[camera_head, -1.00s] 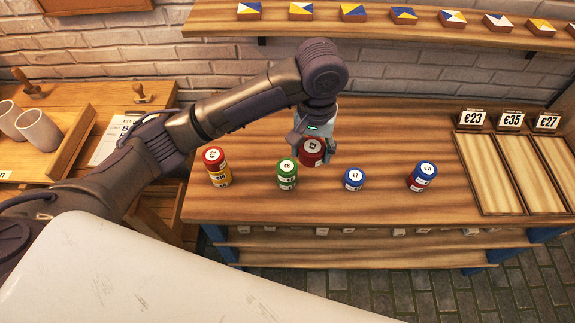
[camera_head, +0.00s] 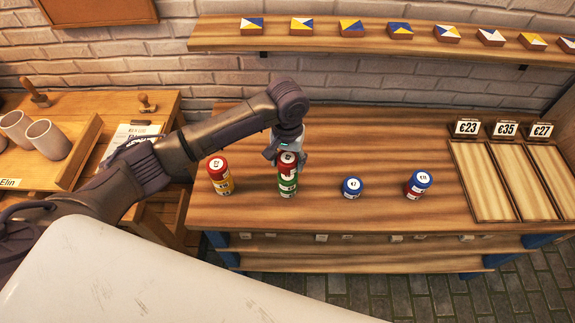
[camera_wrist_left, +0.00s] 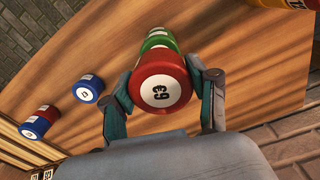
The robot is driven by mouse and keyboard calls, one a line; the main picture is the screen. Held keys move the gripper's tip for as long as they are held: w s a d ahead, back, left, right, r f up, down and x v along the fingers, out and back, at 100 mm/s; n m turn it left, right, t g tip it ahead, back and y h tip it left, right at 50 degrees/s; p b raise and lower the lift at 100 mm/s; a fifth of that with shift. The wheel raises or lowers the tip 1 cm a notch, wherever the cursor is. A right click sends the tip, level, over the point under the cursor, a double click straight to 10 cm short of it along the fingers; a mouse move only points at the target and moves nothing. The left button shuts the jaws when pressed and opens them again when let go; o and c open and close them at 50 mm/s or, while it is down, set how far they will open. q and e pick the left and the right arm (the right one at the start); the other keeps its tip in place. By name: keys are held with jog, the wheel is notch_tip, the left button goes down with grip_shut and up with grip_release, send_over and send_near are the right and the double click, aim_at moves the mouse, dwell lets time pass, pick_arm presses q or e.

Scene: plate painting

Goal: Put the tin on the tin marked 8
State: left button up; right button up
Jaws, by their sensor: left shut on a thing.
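My left gripper (camera_head: 287,156) is shut on a red tin (camera_head: 288,168) with a white numbered top. The red tin is upright directly over a stack of green tins (camera_head: 287,186); I cannot tell whether it touches them. The stack's top is hidden, so its number cannot be read now. In the left wrist view, the gripper's fingers (camera_wrist_left: 163,88) are on both sides of the red tin (camera_wrist_left: 150,68), with green (camera_wrist_left: 160,38) showing just beyond it. My right gripper is not in view.
A red-and-yellow stack (camera_head: 219,176) stands left of the green one. A single blue tin (camera_head: 351,187) and a blue-and-red stack (camera_head: 417,185) stand to the right. Wooden trays with price cards (camera_head: 484,180) are at far right. A shelf of painted tiles (camera_head: 350,40) hangs above.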

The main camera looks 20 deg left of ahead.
aim_at(287, 169)
pick_arm(q)
notch_tip(287, 169, down, 3)
jog(key=shift+f+p, duration=0.15)
jog(key=shift+p, duration=0.2)
jog(key=shift+f, duration=0.15)
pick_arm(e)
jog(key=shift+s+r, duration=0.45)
pick_arm(q)
jog(key=o, duration=1.2)
jog(key=shift+o, duration=0.2)
notch_tip(287, 169, up, 12)
jog(key=shift+r+b, duration=0.1)
jog(key=shift+b, duration=0.75)
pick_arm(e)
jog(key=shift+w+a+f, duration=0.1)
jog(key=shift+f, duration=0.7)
